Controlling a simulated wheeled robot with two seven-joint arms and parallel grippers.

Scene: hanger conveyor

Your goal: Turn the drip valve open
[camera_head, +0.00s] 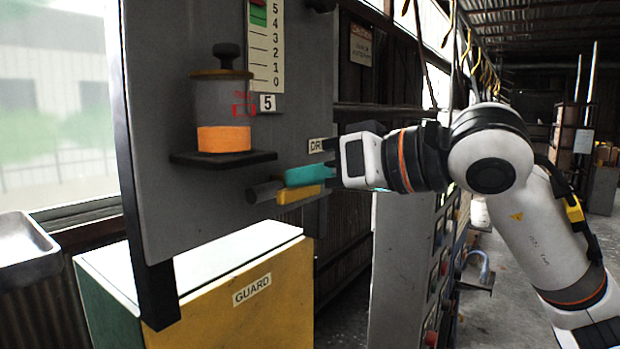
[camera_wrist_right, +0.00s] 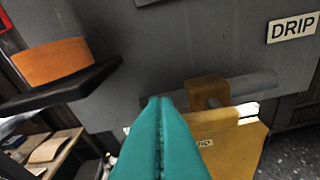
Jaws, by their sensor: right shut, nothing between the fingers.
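The drip valve is a grey horizontal pipe (camera_head: 264,192) with a yellow handle (camera_head: 299,194), low on a grey panel. In the right wrist view the pipe (camera_wrist_right: 252,85) and the yellow handle (camera_wrist_right: 207,93) show just right of my fingertips. My right gripper (camera_head: 290,178) has teal fingers that are shut and empty. In the head view they overlap the top of the valve; I cannot tell whether they touch it. In the wrist view the shut fingers (camera_wrist_right: 160,102) point toward the panel. A DRIP label (camera_wrist_right: 292,27) is above the valve. My left gripper is not in view.
A cup with orange liquid (camera_head: 223,138) stands on a black shelf (camera_head: 225,158) left of the valve. A yellow and green box labelled GUARD (camera_head: 240,318) stands below. A number scale (camera_head: 266,50) is above. A metal tray (camera_head: 25,262) is at far left.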

